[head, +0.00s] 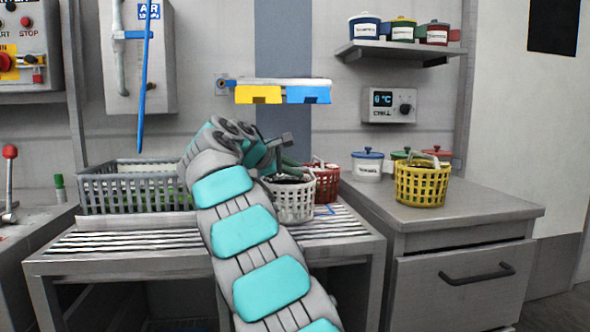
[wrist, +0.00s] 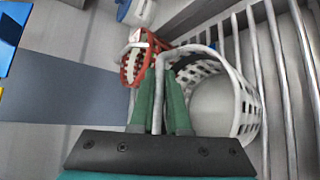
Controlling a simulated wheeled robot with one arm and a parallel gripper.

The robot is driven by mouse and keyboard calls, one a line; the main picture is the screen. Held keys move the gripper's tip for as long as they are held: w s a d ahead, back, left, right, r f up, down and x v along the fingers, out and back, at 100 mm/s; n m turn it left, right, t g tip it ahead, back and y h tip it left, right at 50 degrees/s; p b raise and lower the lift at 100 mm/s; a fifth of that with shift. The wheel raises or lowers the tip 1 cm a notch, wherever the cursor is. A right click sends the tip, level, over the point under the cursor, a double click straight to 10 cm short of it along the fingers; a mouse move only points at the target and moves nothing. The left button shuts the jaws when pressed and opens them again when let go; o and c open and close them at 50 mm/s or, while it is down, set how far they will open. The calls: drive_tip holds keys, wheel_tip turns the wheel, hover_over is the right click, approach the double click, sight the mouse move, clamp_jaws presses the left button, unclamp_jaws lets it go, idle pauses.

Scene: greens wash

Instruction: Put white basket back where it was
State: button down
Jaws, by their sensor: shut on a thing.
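The white basket (head: 293,205) is at the right part of the slatted rack (head: 75,240) in the head view. Its perforated side and open top also show in the wrist view (wrist: 246,105). My gripper (head: 284,168) is above it, with its green fingers shut on the basket's thin handle; the wrist view shows the handle between the fingers (wrist: 162,85). The basket looks upright, and its visible inside looks empty. I cannot tell whether its bottom touches the slats. My arm hides part of the rack to its left.
A red basket (head: 328,186) stands close behind and right of the white one. A grey crate (head: 125,192) sits at the left of the rack. A yellow basket (head: 422,186) and lidded pots (head: 367,167) stand on the right counter (head: 450,210). A low shelf with yellow and blue holders (head: 283,86) hangs above.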

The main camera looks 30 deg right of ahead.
drive_tip(key=shift+f, duration=0.1)
drive_tip(key=c, duration=0.8)
unclamp_jaws()
drive_tip(key=shift+a, duration=0.1)
